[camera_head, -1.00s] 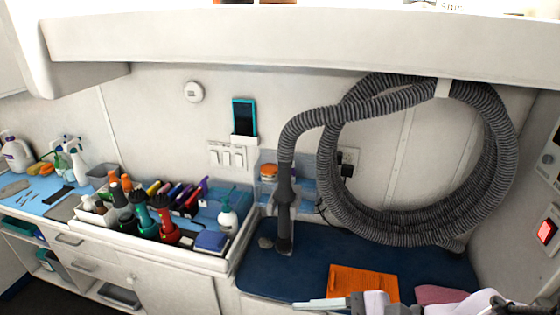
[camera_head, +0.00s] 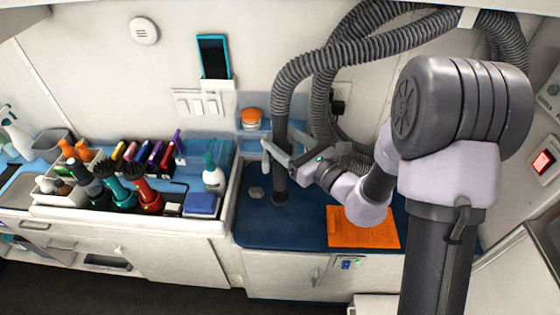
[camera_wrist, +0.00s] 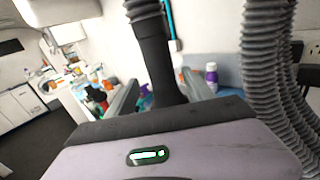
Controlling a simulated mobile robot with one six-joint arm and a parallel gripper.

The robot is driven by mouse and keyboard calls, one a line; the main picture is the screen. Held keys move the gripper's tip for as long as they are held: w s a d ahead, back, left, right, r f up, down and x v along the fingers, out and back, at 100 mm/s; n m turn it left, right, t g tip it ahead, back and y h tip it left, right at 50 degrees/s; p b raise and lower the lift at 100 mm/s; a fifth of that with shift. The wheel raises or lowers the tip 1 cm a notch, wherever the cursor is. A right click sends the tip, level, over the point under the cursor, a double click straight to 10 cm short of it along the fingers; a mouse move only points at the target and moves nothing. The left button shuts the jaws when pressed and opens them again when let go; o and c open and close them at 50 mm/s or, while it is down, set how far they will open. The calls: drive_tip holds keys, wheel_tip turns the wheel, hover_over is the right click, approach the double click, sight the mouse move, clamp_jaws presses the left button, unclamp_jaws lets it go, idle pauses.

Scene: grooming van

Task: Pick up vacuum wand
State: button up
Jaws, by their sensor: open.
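The vacuum wand (camera_head: 280,186) is a dark upright tube standing on the blue counter, its top joined to a ribbed grey hose (camera_head: 345,56). My gripper (camera_head: 272,154) is at the wand's middle height, coming from the right, with its fingers open. In the wrist view the wand (camera_wrist: 157,62) rises between the two spread fingers (camera_wrist: 158,96), nearer the middle than either side. I cannot tell whether a finger touches it. The wand's lower part is hidden behind my gripper in the wrist view.
A white tray (camera_head: 120,222) of brushes and bottles is at left. A small orange-lidded jar (camera_head: 251,119) sits on a shelf behind. Coiled hose hangs on the wall.

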drive_tip(key=x, duration=0.5)
drive_tip(key=shift+w+r, duration=0.2)
drive_tip(key=shift+d, duration=0.1)
clamp_jaws()
